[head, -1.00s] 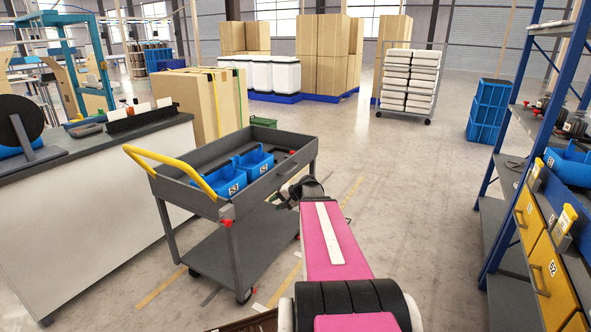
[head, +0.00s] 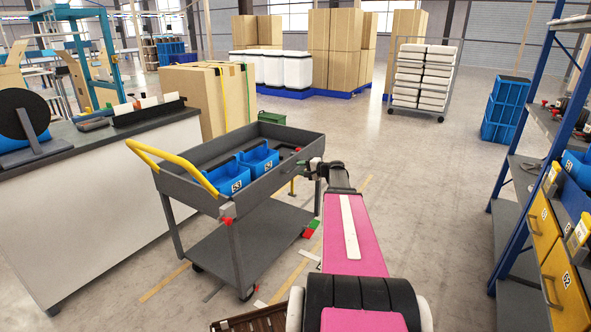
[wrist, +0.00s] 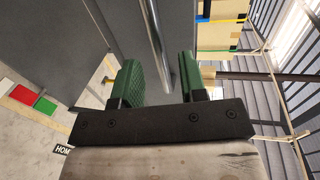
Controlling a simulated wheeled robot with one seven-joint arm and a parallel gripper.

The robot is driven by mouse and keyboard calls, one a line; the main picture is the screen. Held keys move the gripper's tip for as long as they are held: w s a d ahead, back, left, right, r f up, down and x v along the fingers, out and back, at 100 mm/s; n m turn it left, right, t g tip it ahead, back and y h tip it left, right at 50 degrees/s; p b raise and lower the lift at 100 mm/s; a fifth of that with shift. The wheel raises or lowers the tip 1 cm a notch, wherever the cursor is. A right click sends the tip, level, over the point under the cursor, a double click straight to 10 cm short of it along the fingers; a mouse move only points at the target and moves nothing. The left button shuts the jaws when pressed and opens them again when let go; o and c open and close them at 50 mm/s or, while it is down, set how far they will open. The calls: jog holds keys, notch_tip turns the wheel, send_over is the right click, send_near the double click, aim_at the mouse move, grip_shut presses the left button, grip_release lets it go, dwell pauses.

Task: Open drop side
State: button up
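The grey cart (head: 185,187) stands left of my arm, with a yellow push handle (head: 165,160). Its near long side panel (head: 270,182) is upright. A red latch (head: 228,210) sits at that panel's near-left corner. A grey panel (wrist: 50,35) fills the upper left there.
Blue bins (head: 237,175) sit in the cart tray. A white-sided counter (head: 100,200) is at left, a blue-framed shelf rack (head: 530,165) at right. Red and green pieces (head: 311,229) show beside the cart. The floor between cart and rack is fairly clear beyond my arm.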

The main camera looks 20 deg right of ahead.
aim_at(296, 167)
jog(key=shift+x, duration=1.9)
jog(key=shift+c, duration=0.4)
grip_shut()
jog(key=shift+f, duration=0.1)
